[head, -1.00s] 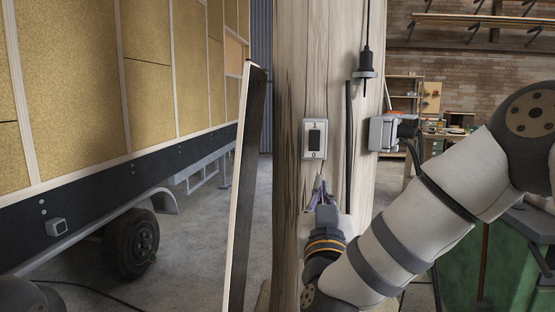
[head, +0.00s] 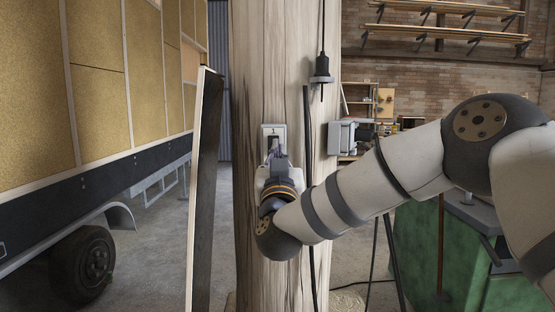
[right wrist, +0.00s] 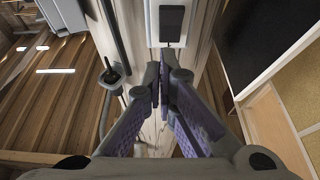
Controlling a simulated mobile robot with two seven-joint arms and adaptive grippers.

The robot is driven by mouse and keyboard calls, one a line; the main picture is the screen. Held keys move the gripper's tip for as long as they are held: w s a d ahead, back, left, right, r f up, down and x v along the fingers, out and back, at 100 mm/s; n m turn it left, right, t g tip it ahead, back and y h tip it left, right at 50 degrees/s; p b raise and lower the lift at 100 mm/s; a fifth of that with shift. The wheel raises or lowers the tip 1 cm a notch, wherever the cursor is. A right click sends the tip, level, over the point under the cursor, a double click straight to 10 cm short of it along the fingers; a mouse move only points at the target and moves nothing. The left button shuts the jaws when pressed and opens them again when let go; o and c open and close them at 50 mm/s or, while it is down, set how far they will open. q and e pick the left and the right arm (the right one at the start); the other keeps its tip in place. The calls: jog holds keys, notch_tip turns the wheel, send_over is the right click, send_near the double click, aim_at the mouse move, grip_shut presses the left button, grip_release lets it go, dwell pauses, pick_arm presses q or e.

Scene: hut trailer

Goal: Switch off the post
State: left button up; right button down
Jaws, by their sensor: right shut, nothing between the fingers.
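The post (head: 255,60) is a thick wooden timber standing upright in the middle of the head view. On its front is a wall switch (head: 273,131) with a pale plate and a dark rocker. In the right wrist view the switch (right wrist: 172,22) is at the top, just beyond the fingertips. My right gripper (head: 273,156) is shut and empty, its tips at the lower part of the switch in the head view. The fingers (right wrist: 160,78) hide little of the switch in the wrist view. I cannot tell whether the tips touch it. My left gripper is out of view.
A black plug or socket on a cable (head: 321,68) and a grey box (head: 341,137) are on the post's right side. A leaning board (head: 204,190) stands left of the post, before the trailer (head: 100,90). A green cabinet (head: 440,250) is at the right.

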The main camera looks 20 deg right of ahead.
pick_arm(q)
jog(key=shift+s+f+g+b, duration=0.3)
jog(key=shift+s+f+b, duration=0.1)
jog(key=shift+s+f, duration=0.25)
pick_arm(e)
jog(key=w, duration=0.1)
jog(key=w+f, duration=0.1)
jog(key=w+d, duration=0.1)
jog(key=w, duration=0.1)
jog(key=shift+f, duration=0.2)
